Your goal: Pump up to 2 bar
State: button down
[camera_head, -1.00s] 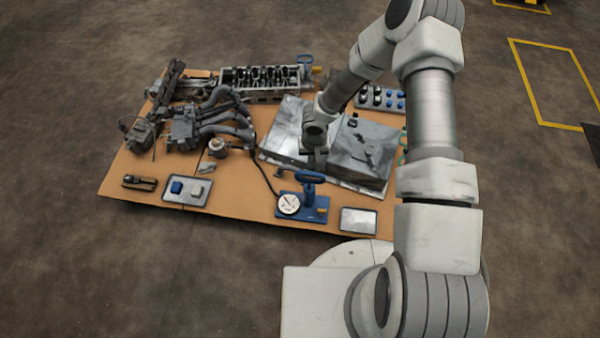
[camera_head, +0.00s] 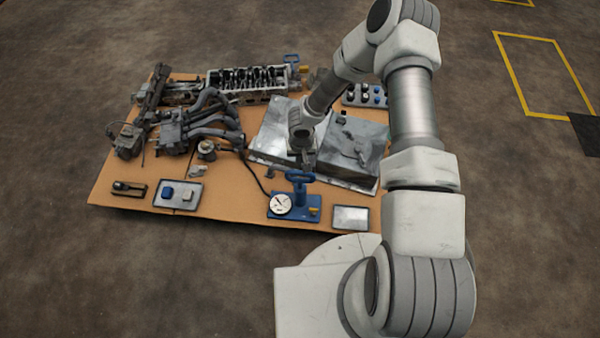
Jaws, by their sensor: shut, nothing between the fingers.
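The blue hand pump (camera_head: 299,191) stands upright near the front edge of the orange-brown board. Its blue T-handle (camera_head: 300,177) is at the top of the post. A round white gauge (camera_head: 280,205) sits at the left of its base; its reading is too small to tell. A small yellow part (camera_head: 314,211) is at the right of the base. A dark hose (camera_head: 257,180) runs from the pump area back to a round fitting (camera_head: 207,149). My gripper (camera_head: 306,166) is shut and empty, just behind and above the handle in the picture; contact cannot be told.
Grey metal blocks (camera_head: 345,150) stand behind the pump. A tray with blue and white blocks (camera_head: 178,195) lies left. Engine parts (camera_head: 190,125) fill the back left.

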aim_at(300, 174)
jog(key=shift+w+f+b, duration=0.15)
jog(key=shift+f+b, duration=0.25)
jog(key=shift+f, duration=1)
jog(key=shift+w+f+b, duration=0.15)
jog(key=shift+f+b, duration=0.2)
jog(key=shift+f, duration=1.05)
notch_tip(300, 174, down, 4)
jog(key=b, duration=0.4)
jog(key=s+b, duration=0.1)
jog(key=s+r+b, duration=0.1)
jog(key=s+b, duration=0.1)
jog(key=shift+b, duration=0.3)
jog(key=shift+r, duration=0.15)
